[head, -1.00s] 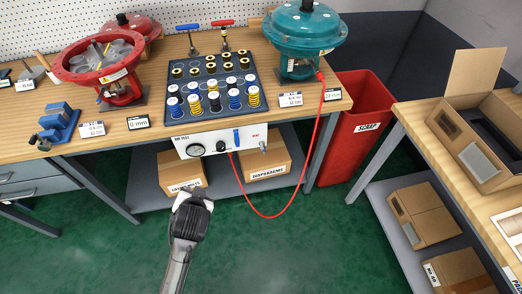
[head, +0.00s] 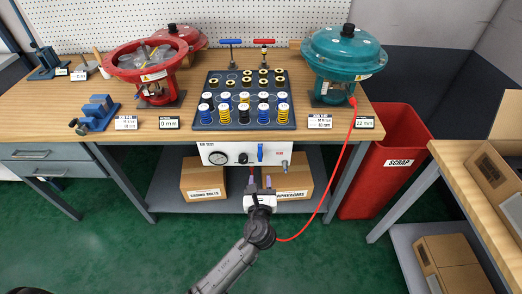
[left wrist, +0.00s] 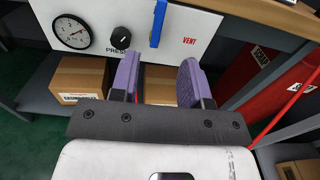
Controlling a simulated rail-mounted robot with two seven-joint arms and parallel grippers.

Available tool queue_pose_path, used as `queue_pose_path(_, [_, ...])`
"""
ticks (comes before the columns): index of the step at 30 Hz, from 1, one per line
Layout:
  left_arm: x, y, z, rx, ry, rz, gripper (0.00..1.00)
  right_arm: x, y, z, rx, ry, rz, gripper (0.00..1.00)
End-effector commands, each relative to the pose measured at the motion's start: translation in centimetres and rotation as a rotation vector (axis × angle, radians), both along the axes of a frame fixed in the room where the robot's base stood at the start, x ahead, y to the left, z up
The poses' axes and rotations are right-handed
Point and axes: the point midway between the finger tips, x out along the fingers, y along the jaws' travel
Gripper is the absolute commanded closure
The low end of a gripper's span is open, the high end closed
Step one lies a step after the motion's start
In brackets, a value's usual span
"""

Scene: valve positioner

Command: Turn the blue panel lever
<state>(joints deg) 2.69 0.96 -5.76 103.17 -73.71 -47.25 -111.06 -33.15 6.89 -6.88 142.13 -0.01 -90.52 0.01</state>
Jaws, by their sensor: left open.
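The blue panel lever (head: 260,152) stands upright on the front of the white air test panel (head: 222,155), which hangs under the bench's front edge. In the left wrist view the lever (left wrist: 158,24) is at the top middle, above and beyond the gap between my fingers. My left gripper (head: 259,182) is open, just below and in front of the panel. Its two purple fingers show in the left wrist view (left wrist: 160,78), with nothing held between them. No contact with the lever shows. My right gripper is not in view.
A black press knob (left wrist: 121,39) and a gauge (left wrist: 72,32) sit left of the lever. A red hose (head: 335,185) loops down on the right. Cardboard boxes (head: 203,180) stand on the shelf below. A red scrap bin (head: 385,165) stands right.

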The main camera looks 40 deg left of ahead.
Motion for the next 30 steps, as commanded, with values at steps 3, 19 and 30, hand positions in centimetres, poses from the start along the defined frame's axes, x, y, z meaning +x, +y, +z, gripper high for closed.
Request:
queue_pose_path(3, [0.8,0.7,-0.1,0.011,0.008,0.001,0.57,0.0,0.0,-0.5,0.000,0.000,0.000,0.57])
queue_pose_path(19, [7.9,6.5,-0.2,0.009,0.006,0.003,0.57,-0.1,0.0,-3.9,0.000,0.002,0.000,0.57])
queue_pose_path(30, [10.4,8.5,-0.1,0.006,0.008,0.002,0.57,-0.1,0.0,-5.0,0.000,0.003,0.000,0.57])
